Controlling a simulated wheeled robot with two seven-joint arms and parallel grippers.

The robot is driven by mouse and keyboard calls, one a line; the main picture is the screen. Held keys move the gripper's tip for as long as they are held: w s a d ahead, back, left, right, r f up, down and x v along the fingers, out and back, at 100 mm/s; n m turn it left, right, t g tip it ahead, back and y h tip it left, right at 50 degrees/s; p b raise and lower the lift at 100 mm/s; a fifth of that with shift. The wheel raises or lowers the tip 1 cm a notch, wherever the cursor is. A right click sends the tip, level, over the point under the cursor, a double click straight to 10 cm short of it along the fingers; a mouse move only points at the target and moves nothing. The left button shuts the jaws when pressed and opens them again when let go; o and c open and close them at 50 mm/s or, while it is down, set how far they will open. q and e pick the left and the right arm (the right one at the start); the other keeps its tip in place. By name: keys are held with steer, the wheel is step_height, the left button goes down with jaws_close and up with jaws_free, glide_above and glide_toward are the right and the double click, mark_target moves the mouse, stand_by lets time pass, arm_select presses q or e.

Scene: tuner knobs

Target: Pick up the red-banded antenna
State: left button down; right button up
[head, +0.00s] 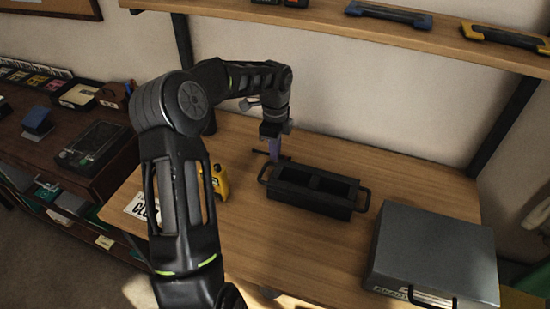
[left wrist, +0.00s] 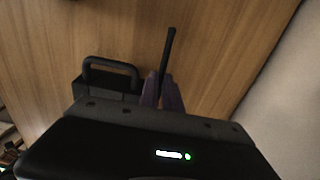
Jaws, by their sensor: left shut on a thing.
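My left gripper (head: 274,150) is low over the back of the wooden table, just behind the black two-compartment caddy (head: 313,204). Its fingers also show in the left wrist view (left wrist: 163,90), close together. They are shut on a thin dark rod, the antenna (left wrist: 168,48), which sticks out beyond the fingertips. In the head view a short piece of the antenna (head: 260,152) shows left of the fingers. No red band shows on it; the gripped part is hidden. I cannot tell whether it touches the table. My right gripper is not in view.
A grey case (head: 435,248) stands at the table's right. A yellow device (head: 218,183) and a white sign (head: 143,207) are at the left, partly behind my arm. A shelf (head: 390,35) with tools runs above. The table front is mostly clear.

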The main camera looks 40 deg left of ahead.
arm_select(q)
step_height(320, 180, up, 7)
steer(key=shift+f+b, duration=0.1)
steer(key=shift+b, duration=0.35)
stand_by(0.4)
